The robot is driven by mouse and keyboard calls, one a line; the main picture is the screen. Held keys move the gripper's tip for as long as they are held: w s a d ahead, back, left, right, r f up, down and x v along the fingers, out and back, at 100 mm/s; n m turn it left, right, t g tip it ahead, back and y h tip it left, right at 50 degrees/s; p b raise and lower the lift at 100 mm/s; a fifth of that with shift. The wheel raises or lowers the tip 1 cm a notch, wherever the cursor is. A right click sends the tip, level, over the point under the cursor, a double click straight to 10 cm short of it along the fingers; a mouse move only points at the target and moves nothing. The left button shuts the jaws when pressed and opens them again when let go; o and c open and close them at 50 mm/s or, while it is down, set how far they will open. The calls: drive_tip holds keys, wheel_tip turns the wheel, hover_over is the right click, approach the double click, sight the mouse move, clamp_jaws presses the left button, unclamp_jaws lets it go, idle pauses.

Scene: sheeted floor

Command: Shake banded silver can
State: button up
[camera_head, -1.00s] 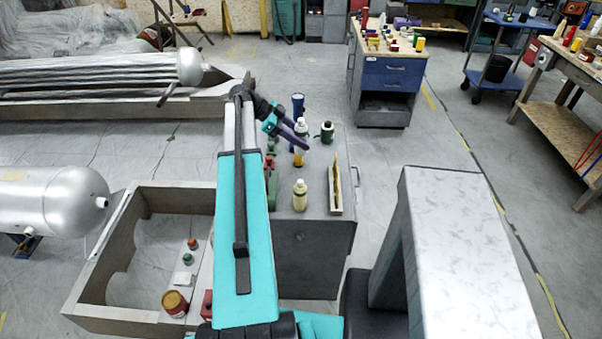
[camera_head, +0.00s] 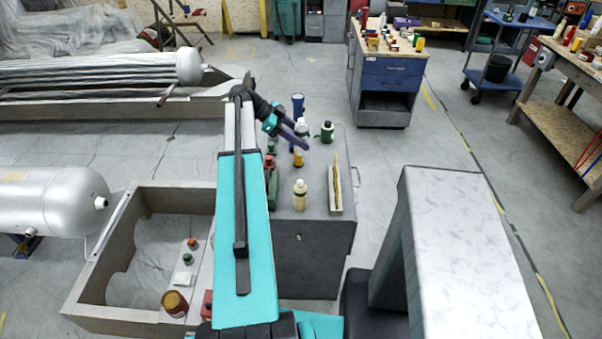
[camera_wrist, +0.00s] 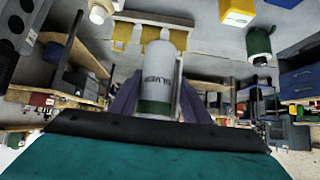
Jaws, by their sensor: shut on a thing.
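The silver can (camera_wrist: 160,75) shows large in the wrist view, a pale cylinder with a dark green band and inverted lettering that seems to read SILVER. It stands between the two purple fingers of my gripper (camera_wrist: 162,98), which are shut on it. In the head view my gripper (camera_head: 302,142) is over the grey cabinet top, among bottles. A white-topped container (camera_head: 301,127) shows right at the fingers there; I cannot tell for certain whether it is the held can. Part of the held can is hidden behind my wrist in the wrist view.
On the cabinet (camera_head: 312,235) stand a cream bottle (camera_head: 300,195), a dark green bottle (camera_head: 327,132), a blue flashlight-like thing (camera_head: 297,103) and a narrow tray (camera_head: 336,200). A wooden-walled bin (camera_head: 85,275) lies left. Clear floor lies behind the cabinet.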

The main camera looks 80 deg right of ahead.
wheel_tip(320, 180, down, 4)
drive_tip(key=shift+f, duration=0.2)
wheel_tip(320, 180, up, 7)
drive_tip(key=shift+r, duration=0.15)
wheel_tip(320, 180, down, 7)
drive_tip(key=shift+f, duration=0.15)
wheel_tip(320, 180, up, 7)
drive_tip(key=shift+r, duration=0.15)
wheel_tip(320, 180, down, 7)
drive_tip(key=shift+f, duration=0.15)
